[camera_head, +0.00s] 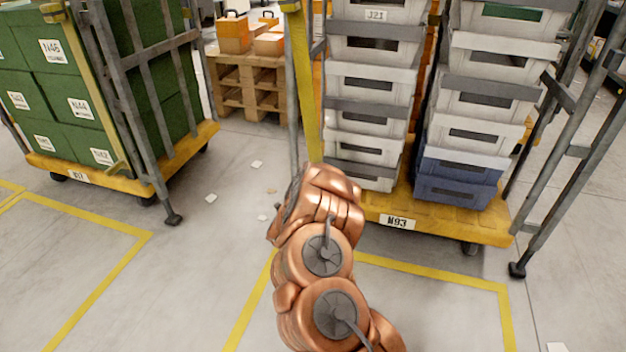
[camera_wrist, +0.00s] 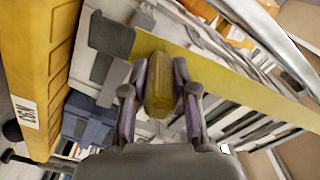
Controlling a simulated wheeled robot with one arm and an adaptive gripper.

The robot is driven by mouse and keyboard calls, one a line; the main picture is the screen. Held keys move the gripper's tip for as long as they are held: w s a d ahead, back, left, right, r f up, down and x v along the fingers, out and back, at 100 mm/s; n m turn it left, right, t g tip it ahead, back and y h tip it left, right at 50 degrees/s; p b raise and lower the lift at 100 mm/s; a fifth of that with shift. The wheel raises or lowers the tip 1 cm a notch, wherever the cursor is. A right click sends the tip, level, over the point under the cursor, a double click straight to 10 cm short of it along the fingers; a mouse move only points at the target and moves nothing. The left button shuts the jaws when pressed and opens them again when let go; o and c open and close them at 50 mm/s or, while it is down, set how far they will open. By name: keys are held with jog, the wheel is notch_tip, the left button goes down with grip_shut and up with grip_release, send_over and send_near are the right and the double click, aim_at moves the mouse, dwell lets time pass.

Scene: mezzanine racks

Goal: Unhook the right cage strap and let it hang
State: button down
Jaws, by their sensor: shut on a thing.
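The right cage (camera_head: 440,207) is a yellow-based trolley labelled N93, loaded with stacked grey and blue crates. Its yellow strap (camera_head: 302,75) runs down the left side of the crates in the head view, its lower end hidden behind my arm. In the wrist view the strap (camera_wrist: 245,88) crosses diagonally behind my gripper (camera_wrist: 160,92). The gripper is shut on an olive-yellow strap end (camera_wrist: 159,80), which sits between the two fingers. My fingers are hidden in the head view. I cannot tell whether the strap end is still hooked to the cage.
A left cage (camera_head: 190,140) with green boxes stands apart, with its own yellow strap (camera_head: 117,110). A wooden pallet (camera_head: 245,85) with orange boxes is behind. Grey posts (camera_head: 565,165) flank the right cage. The floor between the cages is open, with paper scraps.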

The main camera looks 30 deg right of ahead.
jog(key=shift+w+d+r, duration=0.1)
jog(key=shift+d+r, duration=0.05)
jog(key=shift+r, duration=0.05)
jog(key=c, duration=1.2)
grip_release()
jog(key=o, duration=0.3)
jog(key=shift+w+a+f, duration=0.1)
jog(key=shift+a+f, duration=0.05)
jog(key=shift+a, duration=0.25)
jog(key=v, duration=1.1)
jog(key=shift+s+a, duration=0.3)
